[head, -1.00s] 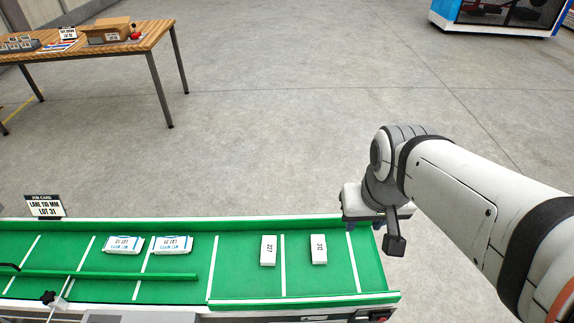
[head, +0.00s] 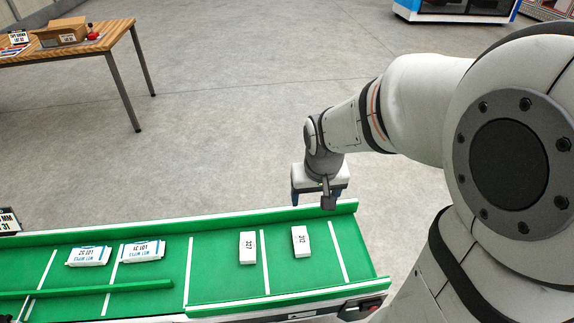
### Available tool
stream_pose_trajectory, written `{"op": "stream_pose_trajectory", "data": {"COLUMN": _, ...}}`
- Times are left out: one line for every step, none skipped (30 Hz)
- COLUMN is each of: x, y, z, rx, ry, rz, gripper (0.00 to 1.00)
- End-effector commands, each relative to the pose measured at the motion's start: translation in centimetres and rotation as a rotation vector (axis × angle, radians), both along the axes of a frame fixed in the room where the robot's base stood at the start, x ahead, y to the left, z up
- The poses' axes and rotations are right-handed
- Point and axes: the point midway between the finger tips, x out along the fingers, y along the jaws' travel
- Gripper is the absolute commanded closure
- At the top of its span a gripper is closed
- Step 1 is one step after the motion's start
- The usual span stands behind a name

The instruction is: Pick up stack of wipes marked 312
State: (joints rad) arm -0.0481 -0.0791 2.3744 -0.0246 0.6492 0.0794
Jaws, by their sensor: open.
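The stack of wipes marked 312 (head: 300,241) is a small white block lying on the green conveyor belt (head: 215,280), near its right end. A similar white stack, which appears to read 327 (head: 247,248), lies to its left with a white belt line between them. My gripper (head: 320,200) is over the belt's far edge, above and just beyond the 312 stack. Its jaws are open, point down and hold nothing. The fingertips are partly hidden by the wrist.
Two printed wipes packs, one (head: 88,256) left of another (head: 142,250), lie behind a green guide rail (head: 90,289). Raised green walls edge the belt. A wooden table (head: 100,40) with a cardboard box (head: 60,31) stands far left. The floor beyond is clear.

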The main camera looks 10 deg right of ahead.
Motion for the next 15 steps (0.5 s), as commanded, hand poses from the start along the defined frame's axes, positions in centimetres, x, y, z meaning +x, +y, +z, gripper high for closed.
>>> {"op": "stream_pose_trajectory", "data": {"x": 1.5, "y": -0.1, "z": -4.2, "rx": 0.0, "ry": 0.016, "rz": -0.003, "gripper": 0.27}}
{"op": "stream_pose_trajectory", "data": {"x": 2.3, "y": -0.1, "z": -5.8, "rx": 0.0, "ry": 0.02, "rz": -0.004, "gripper": 0.27}}
{"op": "stream_pose_trajectory", "data": {"x": 3.4, "y": -0.1, "z": -7.9, "rx": 0.001, "ry": 0.023, "rz": -0.006, "gripper": 0.27}}
{"op": "stream_pose_trajectory", "data": {"x": 4.1, "y": -0.1, "z": -9.5, "rx": 0.0, "ry": 0.026, "rz": -0.007, "gripper": 0.27}}
{"op": "stream_pose_trajectory", "data": {"x": 4.9, "y": -0.1, "z": -11.2, "rx": 0.0, "ry": 0.029, "rz": -0.009, "gripper": 0.27}}
{"op": "stream_pose_trajectory", "data": {"x": 5.8, "y": -0.1, "z": -13.3, "rx": 0.001, "ry": 0.032, "rz": -0.011, "gripper": 0.27}}
{"op": "stream_pose_trajectory", "data": {"x": 6.4, "y": -0.1, "z": -14.9, "rx": 0.001, "ry": 0.035, "rz": -0.012, "gripper": 0.27}}
{"op": "stream_pose_trajectory", "data": {"x": 6.9, "y": -0.1, "z": -16.4, "rx": 0.001, "ry": 0.038, "rz": -0.013, "gripper": 0.27}}
{"op": "stream_pose_trajectory", "data": {"x": 7.6, "y": -0.1, "z": -18.3, "rx": 0.002, "ry": 0.04, "rz": -0.015, "gripper": 0.27}}
{"op": "stream_pose_trajectory", "data": {"x": 8.0, "y": -0.1, "z": -19.6, "rx": 0.002, "ry": 0.042, "rz": -0.016, "gripper": 0.27}}
{"op": "stream_pose_trajectory", "data": {"x": 8.3, "y": -0.1, "z": -20.8, "rx": 0.002, "ry": 0.044, "rz": -0.017, "gripper": 0.27}}
{"op": "stream_pose_trajectory", "data": {"x": 8.8, "y": -0.1, "z": -22.3, "rx": 0.003, "ry": 0.045, "rz": -0.018, "gripper": 0.27}}
{"op": "stream_pose_trajectory", "data": {"x": 9.0, "y": -0.1, "z": -23.2, "rx": 0.003, "ry": 0.046, "rz": -0.019, "gripper": 0.27}}
{"op": "stream_pose_trajectory", "data": {"x": 9.2, "y": -0.1, "z": -24.0, "rx": 0.004, "ry": 0.047, "rz": -0.02, "gripper": 0.27}}
{"op": "stream_pose_trajectory", "data": {"x": 9.5, "y": -0.1, "z": -24.9, "rx": 0.004, "ry": 0.048, "rz": -0.02, "gripper": 0.27}}
